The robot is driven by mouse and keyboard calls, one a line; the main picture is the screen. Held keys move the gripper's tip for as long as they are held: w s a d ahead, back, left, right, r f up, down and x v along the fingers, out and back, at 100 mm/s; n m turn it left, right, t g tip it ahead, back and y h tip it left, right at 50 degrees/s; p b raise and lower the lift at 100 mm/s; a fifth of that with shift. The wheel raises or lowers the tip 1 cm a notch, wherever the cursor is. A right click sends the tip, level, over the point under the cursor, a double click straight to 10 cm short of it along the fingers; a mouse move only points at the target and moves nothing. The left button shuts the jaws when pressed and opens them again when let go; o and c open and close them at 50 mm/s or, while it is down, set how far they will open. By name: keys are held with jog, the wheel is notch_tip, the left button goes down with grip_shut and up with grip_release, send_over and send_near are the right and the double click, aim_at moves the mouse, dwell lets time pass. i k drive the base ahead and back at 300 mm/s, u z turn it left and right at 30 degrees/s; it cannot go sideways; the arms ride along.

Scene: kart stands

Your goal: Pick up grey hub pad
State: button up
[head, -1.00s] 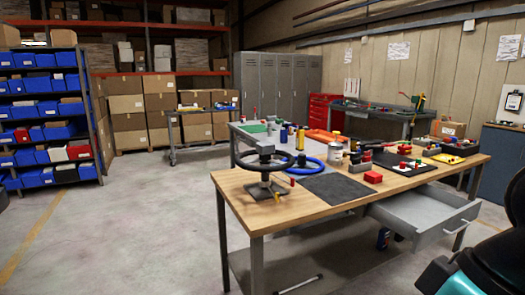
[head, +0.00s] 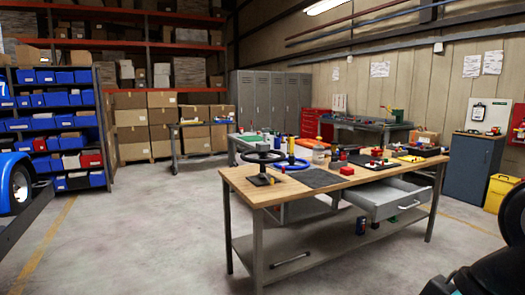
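A wooden-topped workbench (head: 335,185) stands ahead of me, right of centre. A black steering wheel (head: 264,157) sits on a dark stand (head: 261,180) at the bench's near left end. A small grey piece (head: 263,147) shows at the wheel's middle and may be the grey hub pad, but it is too small to be sure. Dark parts of my own arm show at the lower right edge; my gripper's fingers are not in view.
The bench has an open drawer (head: 388,199) on its near side and a lower shelf (head: 330,243). Floor (head: 155,235) between is clear.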

aim_at(261, 147)
jog(key=u, duration=0.15)
jog(key=i, duration=1.4)
jog(key=u, duration=0.4)
jog(key=i, duration=2)
jog(key=u, duration=0.1)
